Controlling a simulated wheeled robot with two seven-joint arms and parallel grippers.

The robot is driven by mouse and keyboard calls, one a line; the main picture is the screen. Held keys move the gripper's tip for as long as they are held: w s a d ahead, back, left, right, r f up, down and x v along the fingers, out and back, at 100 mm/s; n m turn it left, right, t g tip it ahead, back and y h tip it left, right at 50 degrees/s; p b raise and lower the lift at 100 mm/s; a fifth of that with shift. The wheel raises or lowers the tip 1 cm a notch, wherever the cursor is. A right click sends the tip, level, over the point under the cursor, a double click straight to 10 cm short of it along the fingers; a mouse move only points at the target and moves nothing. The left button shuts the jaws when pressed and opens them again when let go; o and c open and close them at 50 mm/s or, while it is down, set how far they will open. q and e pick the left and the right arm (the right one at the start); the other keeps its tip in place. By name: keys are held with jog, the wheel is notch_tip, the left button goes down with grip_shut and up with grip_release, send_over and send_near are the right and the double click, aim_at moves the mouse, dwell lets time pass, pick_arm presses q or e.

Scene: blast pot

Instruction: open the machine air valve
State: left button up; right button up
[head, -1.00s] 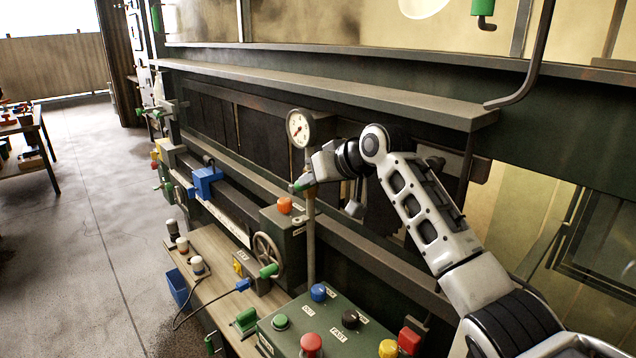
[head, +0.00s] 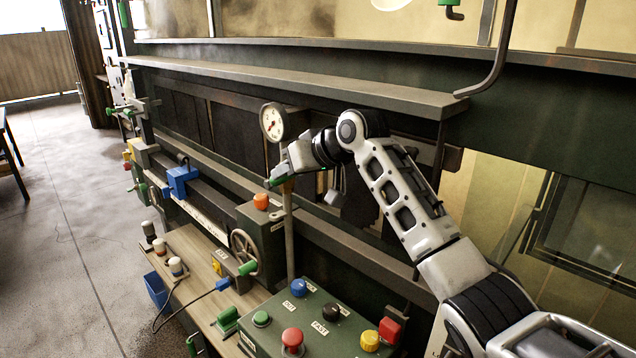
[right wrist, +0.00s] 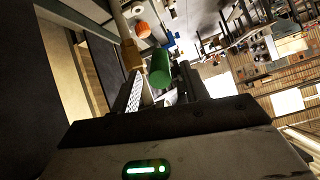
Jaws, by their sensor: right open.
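A round white pressure gauge (head: 272,122) stands beside an upright pipe (head: 289,235) on the machine. The machine air valve's green handle (head: 284,181) is at the pipe, below the gauge, and is partly covered by my right gripper (head: 277,178). In the right wrist view the green handle (right wrist: 160,68) lies between the two open fingers of that gripper (right wrist: 161,88), with a brass-coloured fitting (right wrist: 131,54) just to its left. I cannot tell whether a finger touches the handle. My left gripper is out of view.
A panel with coloured push buttons (head: 308,312) is below the pipe. A handwheel (head: 243,248) and an orange knob (head: 261,201) are left of the pipe. A long ledge (head: 330,86) runs above my right arm. Open floor (head: 60,240) lies at the left.

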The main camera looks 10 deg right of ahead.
jog(key=s+d+b, duration=0.2)
jog(key=s+d, duration=0.5)
jog(key=s, duration=0.2)
jog(key=shift+s+b, duration=0.35)
jog(key=shift+s, duration=0.05)
jog(key=shift+d, duration=0.1)
